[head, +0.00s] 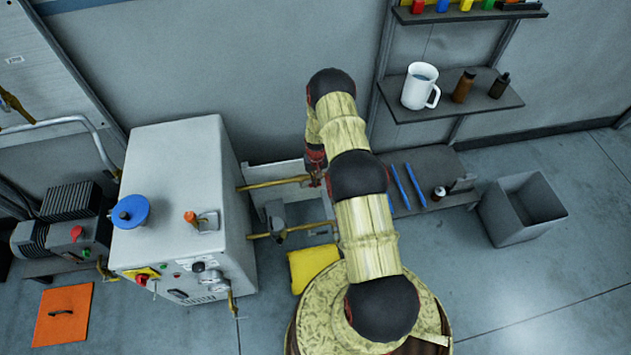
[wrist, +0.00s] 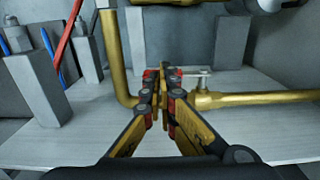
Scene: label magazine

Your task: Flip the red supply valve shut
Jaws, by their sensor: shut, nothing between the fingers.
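My gripper (wrist: 163,85) is shut and empty in the wrist view, with its fingertips close together in front of a brass pipe (wrist: 265,97). A flat silver lever piece (wrist: 196,73) sits on a fitting at the pipe's end, just right of and beyond the fingertips. Red patches show at the fingertips; I cannot tell whether they belong to the valve handle or to my fingers. In the head view my gripper (head: 316,172) hangs down by the end of the upper brass pipe (head: 270,184). The arm partly hides that spot, and contact with the valve cannot be made out.
A white cabinet (head: 180,170) with a blue knob (head: 130,211) stands left of the arm. A lower brass pipe (head: 308,228) runs beneath. Shelves with a white mug (head: 418,88) and a grey bin (head: 522,207) are at the right. A yellow pad (head: 310,265) lies below.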

